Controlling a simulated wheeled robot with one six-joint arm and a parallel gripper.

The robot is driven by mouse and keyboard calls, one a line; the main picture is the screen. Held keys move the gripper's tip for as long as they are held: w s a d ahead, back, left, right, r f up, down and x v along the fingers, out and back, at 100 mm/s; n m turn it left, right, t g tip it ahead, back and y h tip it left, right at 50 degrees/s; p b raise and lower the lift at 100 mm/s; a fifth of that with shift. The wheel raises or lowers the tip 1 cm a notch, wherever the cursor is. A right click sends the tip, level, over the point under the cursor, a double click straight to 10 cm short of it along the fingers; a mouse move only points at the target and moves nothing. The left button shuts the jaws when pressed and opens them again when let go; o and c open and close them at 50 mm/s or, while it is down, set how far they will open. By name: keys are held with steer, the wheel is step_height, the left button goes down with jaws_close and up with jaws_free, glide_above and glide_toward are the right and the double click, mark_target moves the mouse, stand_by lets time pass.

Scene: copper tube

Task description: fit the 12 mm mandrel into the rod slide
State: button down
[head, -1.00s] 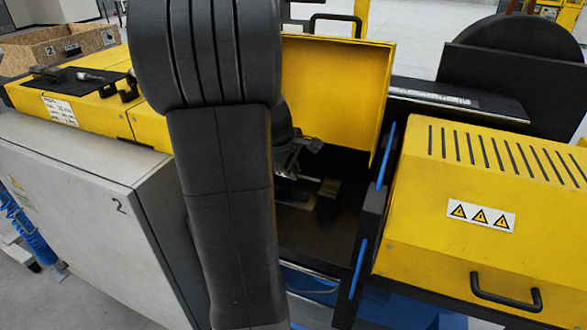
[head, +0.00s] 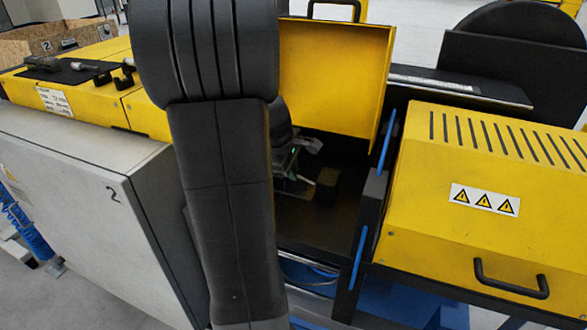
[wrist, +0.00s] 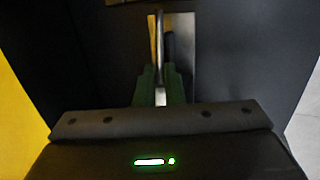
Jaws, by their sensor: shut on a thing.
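My gripper (wrist: 160,88) has its green fingers shut on the mandrel (wrist: 159,38), a thin grey metal rod. In the wrist view the rod points straight ahead from between the fingers, over a bright metal plate (wrist: 182,60). In the head view my gripper (head: 303,160) is inside the dark opening of the machine, partly hidden behind my own arm. A small dark block (head: 327,186) lies just to its right. I cannot tell for sure which part is the rod slide, nor whether the rod's far end touches or enters anything.
The raised yellow lid (head: 335,80) stands behind the opening. A closed yellow cover (head: 490,190) with a handle is at the right, past a dark post with blue strips. A black mat (head: 65,72) with metal parts lies on the yellow top at the left. Dark walls flank the gripper closely.

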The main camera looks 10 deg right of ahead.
steer(key=c, duration=1.5)
jaws_free()
steer(key=shift+a+f, duration=0.2)
steer(key=shift+f, duration=0.05)
steer(key=shift+o, duration=0.2)
steer(key=shift+r, duration=0.1)
steer(key=v, duration=1.3)
steer(key=shift+r+p, duration=0.35)
steer(key=shift+p, duration=0.1)
steer(key=shift+f, duration=0.1)
steer(key=x, duration=1.3)
steer(key=shift+d+f+b, duration=0.15)
steer(key=shift+f+b, duration=0.2)
steer(key=shift+b, duration=0.05)
steer(key=shift+w+r+p, duration=0.15)
steer(key=shift+r+p, duration=0.3)
steer(key=shift+r, duration=0.55)
